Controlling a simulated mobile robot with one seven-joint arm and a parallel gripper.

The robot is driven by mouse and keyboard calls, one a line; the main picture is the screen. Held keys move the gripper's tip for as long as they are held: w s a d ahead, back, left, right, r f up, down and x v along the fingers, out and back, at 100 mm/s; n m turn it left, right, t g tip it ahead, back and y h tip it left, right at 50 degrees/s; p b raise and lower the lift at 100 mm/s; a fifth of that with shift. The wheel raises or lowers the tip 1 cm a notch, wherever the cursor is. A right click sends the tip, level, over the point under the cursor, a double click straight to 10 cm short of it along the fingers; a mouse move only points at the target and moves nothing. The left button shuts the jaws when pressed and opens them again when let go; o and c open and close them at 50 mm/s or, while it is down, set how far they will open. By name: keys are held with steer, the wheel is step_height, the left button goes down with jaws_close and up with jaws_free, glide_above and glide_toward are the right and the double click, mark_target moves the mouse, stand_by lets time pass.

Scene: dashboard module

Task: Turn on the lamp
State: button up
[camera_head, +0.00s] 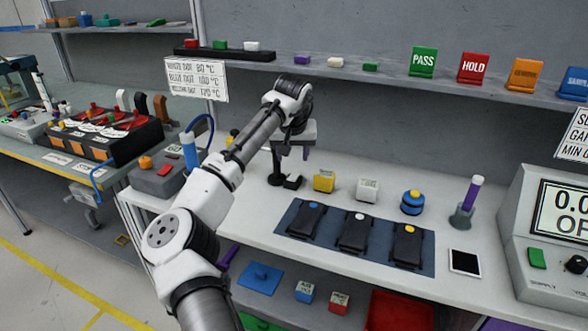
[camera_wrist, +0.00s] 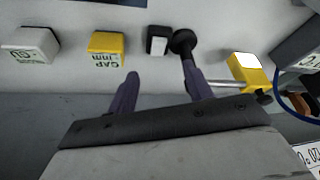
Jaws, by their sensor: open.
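I cannot tell for certain which object is the lamp. My gripper (camera_head: 300,146) is open and empty above the middle bench, behind the black upright post with a round head (camera_head: 276,160). In the wrist view my gripper's two dark purple fingers (camera_wrist: 160,70) are spread apart. The round black head (camera_wrist: 183,43) appears close to one fingertip; I cannot tell whether they touch. A small black block with a white face (camera_wrist: 158,42) shows beyond the gap. A grey unit (camera_head: 537,258) with a green button, black knob and display reading OFF stands at the right.
A yellow block (camera_head: 324,181), a pale block (camera_head: 368,190) and a blue round piece (camera_head: 412,202) stand behind a dark mat (camera_head: 286,216) with black devices. The shelf (camera_head: 390,87) overhangs the back.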

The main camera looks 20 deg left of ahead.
mark_target(293, 176)
steer(key=p+x, duration=0.1)
steer(key=x, duration=0.7)
steer(key=shift+w+f+p, duration=0.15)
steer(key=shift+f+p, duration=0.2)
steer(key=shift+p, duration=0.05)
steer(key=c, duration=0.9)
steer(key=shift+w+d+r+p, duration=0.25)
steer(key=shift+w+r+p, duration=0.15)
steer(key=shift+r+p, duration=0.5)
jaws_close()
jaws_free()
steer(key=shift+f, duration=0.4)
steer(key=o, duration=0.9)
steer(key=shift+a, duration=0.1)
steer(key=b+v, duration=0.4)
steer(key=v, duration=1)
